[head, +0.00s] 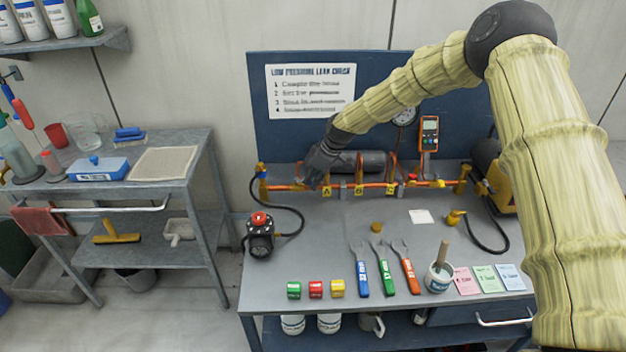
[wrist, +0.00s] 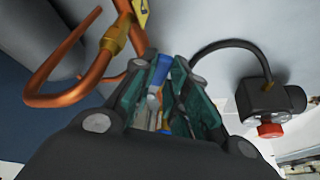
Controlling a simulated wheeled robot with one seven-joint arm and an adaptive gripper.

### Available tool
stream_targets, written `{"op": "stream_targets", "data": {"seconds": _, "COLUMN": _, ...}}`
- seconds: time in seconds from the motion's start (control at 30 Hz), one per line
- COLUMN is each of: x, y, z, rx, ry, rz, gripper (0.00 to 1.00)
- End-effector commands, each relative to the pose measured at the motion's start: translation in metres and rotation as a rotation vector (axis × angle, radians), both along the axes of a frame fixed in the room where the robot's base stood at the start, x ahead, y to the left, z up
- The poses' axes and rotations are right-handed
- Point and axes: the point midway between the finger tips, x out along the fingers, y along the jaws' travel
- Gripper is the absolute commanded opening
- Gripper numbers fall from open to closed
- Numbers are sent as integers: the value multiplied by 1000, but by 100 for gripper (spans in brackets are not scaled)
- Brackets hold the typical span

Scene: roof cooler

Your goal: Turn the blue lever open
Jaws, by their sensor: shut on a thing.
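My gripper (head: 311,181) reaches down to the left part of the orange pipe run (head: 375,185) on the bench. Its dark fingers hide what is between them in the head view. In the wrist view the green-padded fingers (wrist: 167,70) are closed around a narrow blue piece, the blue lever (wrist: 164,68). Only a short strip of the lever shows. Its angle to the pipe is hard to tell.
Copper coils (wrist: 70,90) and a grey cylinder (head: 372,161) lie close to my gripper. A black pump with a red knob (head: 260,235) and its hose stand at the left. Wrenches (head: 385,270), coloured blocks and a cup line the front. The bench middle is mostly clear.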

Motion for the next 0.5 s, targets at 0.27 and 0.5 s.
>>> {"op": "stream_targets", "data": {"seconds": 0.27, "x": 0, "y": 0, "z": 0, "rx": 0, "ry": 0, "rz": -1, "gripper": 38}}
{"op": "stream_targets", "data": {"seconds": 0.5, "x": 0, "y": 0, "z": 1, "rx": 0, "ry": 0, "rz": -1, "gripper": 38}}
